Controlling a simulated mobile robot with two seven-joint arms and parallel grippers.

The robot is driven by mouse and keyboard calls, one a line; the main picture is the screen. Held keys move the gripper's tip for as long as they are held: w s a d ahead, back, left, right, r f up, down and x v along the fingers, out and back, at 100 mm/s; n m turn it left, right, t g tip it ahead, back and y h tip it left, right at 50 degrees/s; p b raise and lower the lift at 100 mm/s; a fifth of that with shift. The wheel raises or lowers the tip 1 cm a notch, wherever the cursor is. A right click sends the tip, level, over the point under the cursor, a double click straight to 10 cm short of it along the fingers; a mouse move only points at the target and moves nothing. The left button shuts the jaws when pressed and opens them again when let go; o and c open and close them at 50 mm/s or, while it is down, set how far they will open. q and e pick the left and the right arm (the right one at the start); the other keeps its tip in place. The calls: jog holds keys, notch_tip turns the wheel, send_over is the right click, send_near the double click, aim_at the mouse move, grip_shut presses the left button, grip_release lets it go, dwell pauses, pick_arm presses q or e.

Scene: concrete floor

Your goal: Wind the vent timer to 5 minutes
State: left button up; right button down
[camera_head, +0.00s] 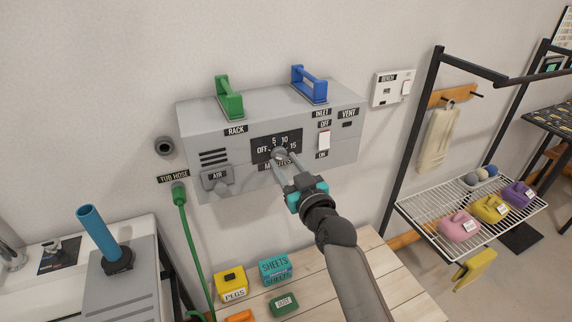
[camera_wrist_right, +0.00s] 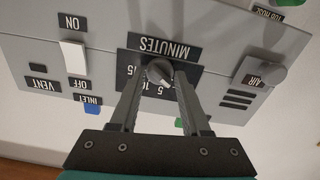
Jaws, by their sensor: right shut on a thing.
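The vent timer is a round grey knob (camera_head: 279,154) on a black dial plate (camera_head: 262,145) marked OFF, 5, 10, 15 and MINUTES, on the front of the grey wall box (camera_head: 215,125). My right gripper (camera_head: 282,160) reaches up to the dial from below right and is shut on the knob. In the right wrist view the knob (camera_wrist_right: 158,71) sits between the tips of the two fingers (camera_wrist_right: 158,82), which hide part of the dial. I cannot tell which mark the knob points at. My left gripper is not in view.
The box also carries a white inlet switch (camera_head: 324,140), an AIR knob (camera_head: 216,176), and a green handle (camera_head: 229,98) and blue handle (camera_head: 310,85) on top. Below stands a wooden bench (camera_head: 380,270) with small boxes; a wire shelf (camera_head: 430,217) is at right.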

jog(key=shift+m+p, duration=0.3)
jog(key=shift+m, duration=0.3)
dwell(0.3)
jog(key=shift+r+m+p, duration=0.1)
jog(key=shift+m+p, duration=0.25)
jog(key=shift+m, duration=0.75)
jog(key=shift+m+p, duration=0.4)
jog(key=shift+m, duration=1.8)
jog(key=shift+c, duration=1.9)
grip_release()
jog(key=shift+s, duration=0.1)
jog(key=p+v, duration=0.1)
jog(key=v, duration=1.4)
